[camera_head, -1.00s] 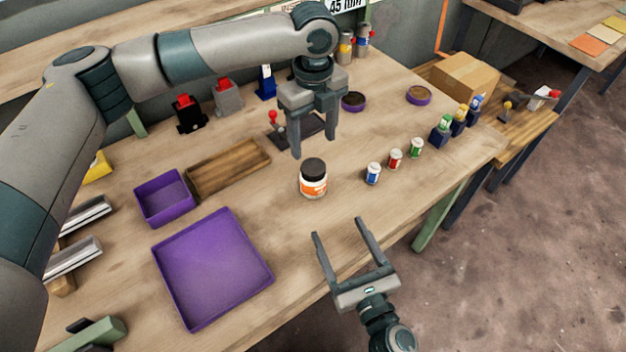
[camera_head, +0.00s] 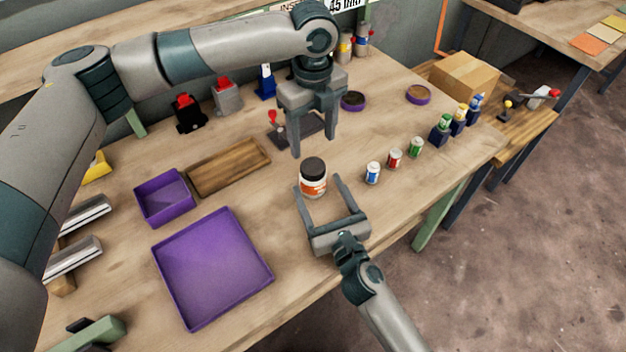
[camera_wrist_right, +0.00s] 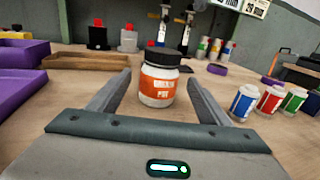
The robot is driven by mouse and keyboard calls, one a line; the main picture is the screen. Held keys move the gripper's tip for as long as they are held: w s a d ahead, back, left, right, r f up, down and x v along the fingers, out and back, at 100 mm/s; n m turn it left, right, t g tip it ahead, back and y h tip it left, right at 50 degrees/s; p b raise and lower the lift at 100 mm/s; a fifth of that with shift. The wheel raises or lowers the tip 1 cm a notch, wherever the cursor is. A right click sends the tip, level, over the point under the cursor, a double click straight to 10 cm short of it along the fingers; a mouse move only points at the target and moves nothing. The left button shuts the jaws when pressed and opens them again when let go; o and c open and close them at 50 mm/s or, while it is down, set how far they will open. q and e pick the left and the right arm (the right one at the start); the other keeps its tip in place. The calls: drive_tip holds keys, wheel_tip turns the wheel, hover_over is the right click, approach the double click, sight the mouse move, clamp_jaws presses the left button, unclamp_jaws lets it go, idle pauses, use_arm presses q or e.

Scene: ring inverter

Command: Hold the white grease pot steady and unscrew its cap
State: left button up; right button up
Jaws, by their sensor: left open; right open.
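The white grease pot (camera_head: 313,188) stands upright on the bench, with an orange label and a black cap (camera_head: 313,166) on top. In the right wrist view the pot (camera_wrist_right: 158,86) is straight ahead, near and just beyond the fingertips. My right gripper (camera_head: 317,183) is open and low, its two fingers pointing at the pot from the front, one toward each side. I cannot tell whether they touch it. My left gripper (camera_head: 316,148) is open and empty, pointing down above and slightly behind the pot, with its fingers apart from the cap.
A purple tray (camera_head: 212,268), a smaller purple bin (camera_head: 164,198) and a wooden tray (camera_head: 229,168) lie to the left. A blue-labelled jar (camera_head: 373,173), a red one (camera_head: 395,158) and a green one (camera_head: 416,147) stand to the right. Bare bench lies between.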

sight(313, 166)
drive_tip(key=shift+x, duration=2.35)
clamp_jaws()
use_arm(q)
drive_tip(key=m, duration=1.3)
drive_tip(key=shift+m, duration=0.3)
drive_tip(key=shift+f, duration=0.1)
drive_tip(key=shift+f, duration=3.9)
